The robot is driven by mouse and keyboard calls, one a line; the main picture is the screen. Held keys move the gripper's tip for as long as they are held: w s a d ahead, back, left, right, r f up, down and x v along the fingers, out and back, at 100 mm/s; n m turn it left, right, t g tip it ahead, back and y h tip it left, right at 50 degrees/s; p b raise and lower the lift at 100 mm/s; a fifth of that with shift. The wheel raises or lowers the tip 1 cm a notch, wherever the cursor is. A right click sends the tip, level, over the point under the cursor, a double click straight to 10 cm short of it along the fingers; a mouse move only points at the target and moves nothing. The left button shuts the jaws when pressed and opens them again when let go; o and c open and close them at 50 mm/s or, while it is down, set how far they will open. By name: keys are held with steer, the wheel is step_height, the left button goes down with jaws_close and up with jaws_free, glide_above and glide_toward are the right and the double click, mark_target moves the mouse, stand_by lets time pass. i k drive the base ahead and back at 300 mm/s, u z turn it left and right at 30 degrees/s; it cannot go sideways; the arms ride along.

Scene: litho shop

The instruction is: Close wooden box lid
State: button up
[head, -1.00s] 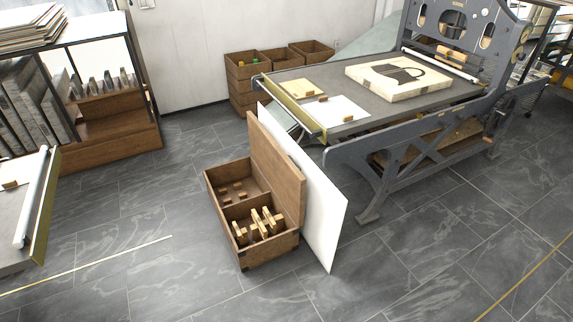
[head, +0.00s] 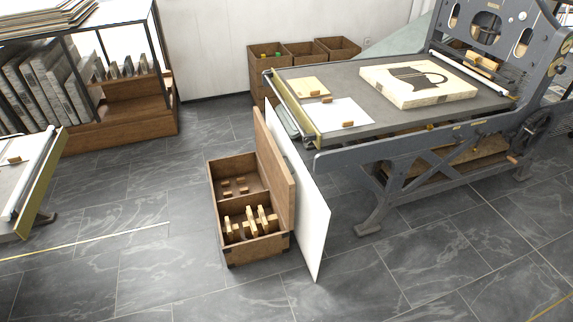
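The wooden box (head: 258,248) stands on the tiled floor near the middle of the head view. Its lid (head: 273,168) is open and stands upright along the box's right side. The box has two compartments. The near one holds several light wooden blocks (head: 251,220), and the far one holds a few small brown pieces (head: 236,186). A white board (head: 312,215) leans just right of the lid; whether they touch cannot be told. My gripper is not in view.
A litho press (head: 400,130) with a flat bed stands to the right of the board. Wooden crates (head: 270,52) stand behind. A shelf (head: 125,125) and another table (head: 25,190) are at left. The floor in front and left of the box is clear.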

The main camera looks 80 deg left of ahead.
mark_target(281, 180)
steer(key=i, duration=2.5)
steer(key=z, duration=0.25)
steer(key=k, duration=0.2)
steer(key=u, duration=3)
